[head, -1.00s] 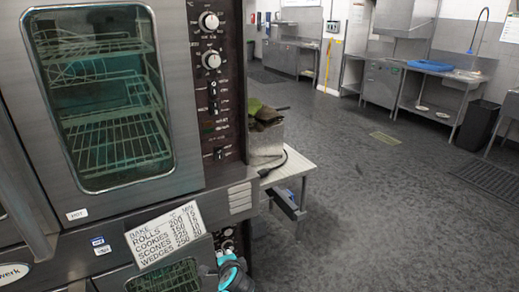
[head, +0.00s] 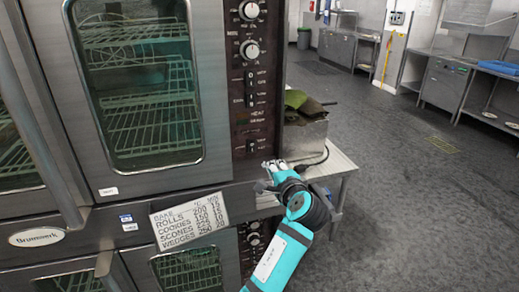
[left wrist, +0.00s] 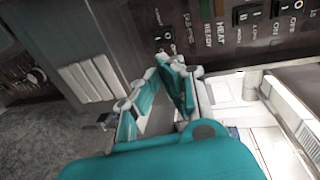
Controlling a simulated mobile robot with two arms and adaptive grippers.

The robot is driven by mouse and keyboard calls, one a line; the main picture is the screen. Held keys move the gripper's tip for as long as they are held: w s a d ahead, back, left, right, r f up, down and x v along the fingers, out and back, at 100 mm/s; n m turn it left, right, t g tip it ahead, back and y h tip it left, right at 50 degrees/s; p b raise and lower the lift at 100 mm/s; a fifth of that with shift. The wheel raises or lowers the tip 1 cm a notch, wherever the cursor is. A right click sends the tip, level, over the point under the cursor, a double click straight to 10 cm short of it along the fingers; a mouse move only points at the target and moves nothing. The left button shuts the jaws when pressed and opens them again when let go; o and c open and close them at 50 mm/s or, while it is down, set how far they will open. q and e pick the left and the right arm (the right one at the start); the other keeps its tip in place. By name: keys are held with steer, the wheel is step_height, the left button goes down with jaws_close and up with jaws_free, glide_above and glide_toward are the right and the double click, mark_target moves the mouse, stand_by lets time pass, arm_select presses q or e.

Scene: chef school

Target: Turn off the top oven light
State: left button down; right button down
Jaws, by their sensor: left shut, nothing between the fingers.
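The top oven (head: 70,30) has a steel door with a glass window (head: 140,85) showing wire racks in greenish light. Its dark control panel (head: 262,60) has two round knobs, rocker switches in the middle (head: 250,88) and a lower rocker switch (head: 251,146). My left gripper (head: 271,168) is shut and empty, just below and right of that lower switch, apart from it as far as I can tell. In the left wrist view its teal fingers (left wrist: 155,88) are below the lower switch (left wrist: 165,38). My right gripper is not in view.
A bake-time sign (head: 188,220) hangs below the top oven, above a lower oven (head: 190,270). A metal container with green cloths (head: 303,108) stands on a white side table (head: 338,166), close right of the gripper. Open floor (head: 400,190) lies to the right.

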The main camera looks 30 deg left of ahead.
mark_target(255, 145)
arm_select(q)
steer(key=p+x, duration=0.1)
steer(key=x, duration=0.3)
steer(key=p+x, duration=0.1)
steer(key=x, duration=0.3)
steer(key=r+p+x, duration=0.1)
steer(key=p+x, duration=0.1)
steer(key=x, duration=0.2)
steer(key=shift+w+a, duration=0.1)
steer(key=shift+a, duration=0.05)
steer(key=shift+w+a+f, duration=0.1)
steer(key=shift+w+a, duration=0.3)
steer(key=shift+a, duration=0.1)
steer(key=shift+w+a, duration=0.25)
steer(key=shift+r, duration=0.2)
steer(key=shift+s, duration=0.1)
